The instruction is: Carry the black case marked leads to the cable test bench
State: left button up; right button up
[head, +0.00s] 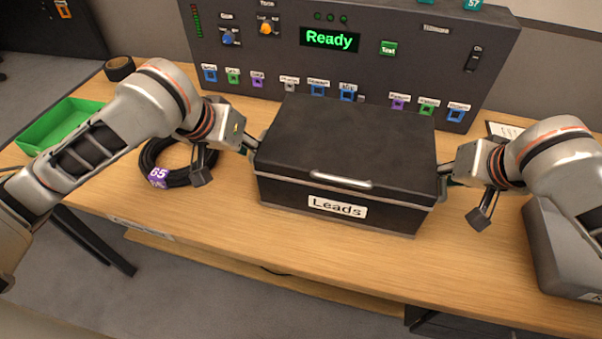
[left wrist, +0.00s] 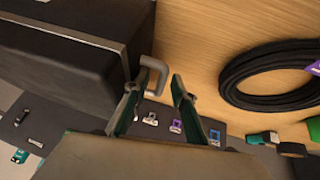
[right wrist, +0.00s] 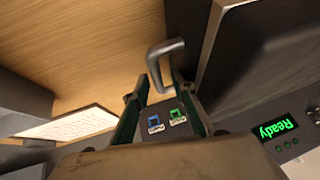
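The black case marked Leads (head: 345,150) sits lid shut on the wooden bench (head: 230,225), in front of the dark tester panel with the green Ready display (head: 330,38). My left gripper (head: 250,143) is at the case's left side. In the left wrist view its fingers (left wrist: 154,92) stand apart on either side of the side handle (left wrist: 155,70). My right gripper (head: 446,171) is at the right side; in the right wrist view its fingers (right wrist: 157,95) stand apart around the other handle (right wrist: 163,58). Finger contact with the handles cannot be made out.
A coiled black cable (head: 165,163) with a purple 65 tag lies left of the case. A green tray (head: 60,125) and a black tape roll (head: 119,68) are farther left. A grey box (head: 560,250) stands at right. Bare wood shows in front of the case.

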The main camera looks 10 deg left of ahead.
pick_arm(q)
jog(key=v, duration=1)
jog(key=shift+r, duration=0.3)
pick_arm(e)
jog(key=v, duration=1.2)
pick_arm(q)
jog(key=shift+s, duration=0.1)
